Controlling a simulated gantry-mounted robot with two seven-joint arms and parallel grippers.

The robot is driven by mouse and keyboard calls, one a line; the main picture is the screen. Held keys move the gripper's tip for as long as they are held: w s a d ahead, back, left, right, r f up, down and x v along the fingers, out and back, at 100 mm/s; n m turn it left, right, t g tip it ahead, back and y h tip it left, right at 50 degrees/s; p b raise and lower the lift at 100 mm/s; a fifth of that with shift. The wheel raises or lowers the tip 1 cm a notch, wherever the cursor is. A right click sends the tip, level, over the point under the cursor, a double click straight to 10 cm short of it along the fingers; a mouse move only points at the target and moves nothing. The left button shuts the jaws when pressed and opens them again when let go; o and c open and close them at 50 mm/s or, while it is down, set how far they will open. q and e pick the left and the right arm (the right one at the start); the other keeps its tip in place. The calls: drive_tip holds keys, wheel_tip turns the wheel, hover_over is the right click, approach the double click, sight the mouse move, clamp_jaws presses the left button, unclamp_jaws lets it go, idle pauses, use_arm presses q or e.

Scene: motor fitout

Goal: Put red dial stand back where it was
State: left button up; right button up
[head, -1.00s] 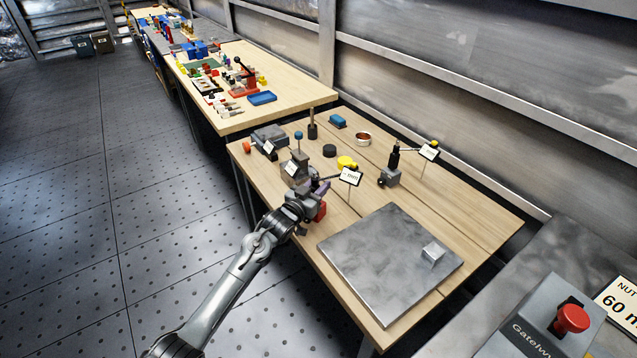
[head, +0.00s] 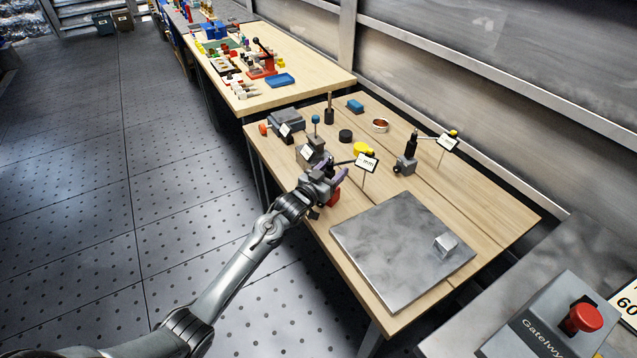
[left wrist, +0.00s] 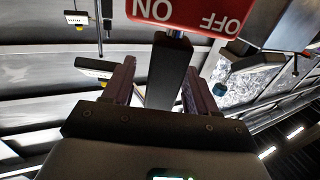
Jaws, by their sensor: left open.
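The red dial stand shows in the head view as a red base (head: 334,196) at the table's near left edge, partly hidden by my left gripper. In the left wrist view its red face with ON and OFF lettering (left wrist: 188,12) is at the top, and its dark post (left wrist: 168,72) stands between the fingers. My left gripper (head: 330,172) is open around the post, with purple fingers; it also shows in the left wrist view (left wrist: 158,88). I cannot tell whether a finger touches the post. My right gripper is not in view.
A grey-based dial stand (head: 405,165) stands to the right. A label card (head: 367,162) stands close behind the gripper. A grey surface plate (head: 395,245) with a small metal block (head: 445,243) lies at the front. A grey vise-like tool (head: 287,121) is farther back.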

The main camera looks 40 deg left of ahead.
use_arm(q)
drive_tip(key=s+p, duration=0.2)
drive_tip(key=s, duration=0.8)
drive_tip(key=s+d+f+m+g, duration=0.1)
drive_tip(key=s+d+f+g, duration=0.8)
drive_tip(key=s+d, duration=0.6)
drive_tip(key=s+d+m+g, duration=0.1)
drive_tip(key=s+d+g, duration=0.1)
drive_tip(key=s, duration=0.6)
drive_tip(key=s+d+f+g+h, duration=0.1)
drive_tip(key=s+d+g, duration=0.2)
drive_tip(key=s, duration=0.6)
drive_tip(key=shift+d+f+m, duration=0.3)
drive_tip(key=shift+d+m, duration=0.1)
drive_tip(key=shift+d, duration=0.1)
wheel_tip(320, 180, up, 39)
drive_tip(key=p, duration=3.8)
drive_tip(key=shift+f+p, duration=0.2)
drive_tip(key=shift+p, duration=0.2)
